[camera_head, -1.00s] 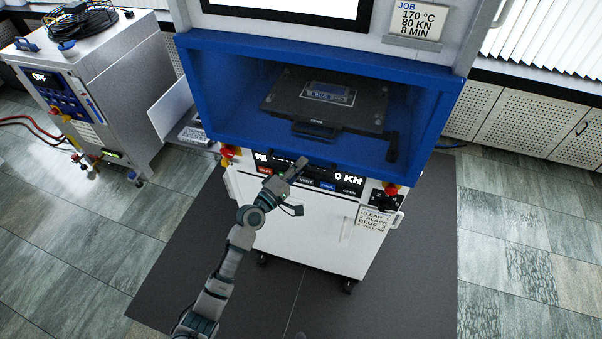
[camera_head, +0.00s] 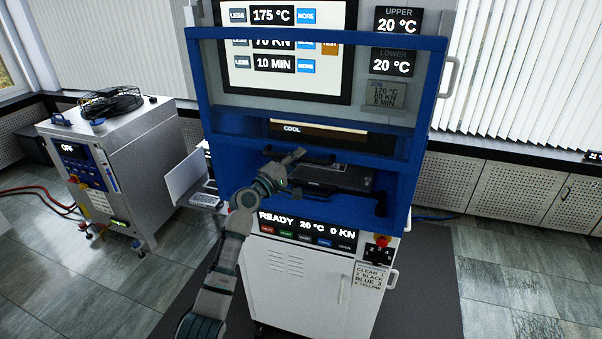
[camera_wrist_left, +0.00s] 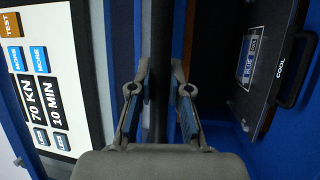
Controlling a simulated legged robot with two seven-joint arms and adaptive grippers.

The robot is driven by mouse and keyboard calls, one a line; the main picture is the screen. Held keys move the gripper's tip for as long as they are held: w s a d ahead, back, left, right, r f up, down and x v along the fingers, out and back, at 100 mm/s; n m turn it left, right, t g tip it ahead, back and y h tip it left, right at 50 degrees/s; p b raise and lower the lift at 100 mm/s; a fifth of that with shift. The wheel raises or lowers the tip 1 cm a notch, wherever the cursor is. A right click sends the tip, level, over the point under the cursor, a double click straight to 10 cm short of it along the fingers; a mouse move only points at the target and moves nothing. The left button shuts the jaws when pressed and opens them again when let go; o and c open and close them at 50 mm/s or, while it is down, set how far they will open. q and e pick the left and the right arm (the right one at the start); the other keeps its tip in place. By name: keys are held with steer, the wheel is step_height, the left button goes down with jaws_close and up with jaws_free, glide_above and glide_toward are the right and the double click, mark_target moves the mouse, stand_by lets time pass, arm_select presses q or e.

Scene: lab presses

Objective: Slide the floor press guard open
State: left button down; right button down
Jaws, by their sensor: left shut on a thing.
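The floor press guard (camera_head: 425,95) is a blue-framed, see-through panel on the press front. Its top bar crosses in front of the touchscreen, and it stands raised, with part of the blue press opening clear below. A dark handle bar (camera_head: 322,160) runs along its lower edge. My left gripper (camera_head: 297,156) is at this bar, reaching up from below. In the left wrist view the dark bar (camera_wrist_left: 161,60) passes between the two fingers (camera_wrist_left: 160,95), which are closed on it. My right gripper is not in view.
A dark platen (camera_head: 335,180) with a handle sits inside the opening. The control strip (camera_head: 308,230) below reads READY, 20 °C, 0 KN. A red knob (camera_head: 382,241) is at the right. Floor is free on the right.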

arm_select(q)
steer(key=shift+w+a+r, duration=0.1)
steer(key=shift+a+r, duration=0.1)
steer(key=shift+r, duration=0.1)
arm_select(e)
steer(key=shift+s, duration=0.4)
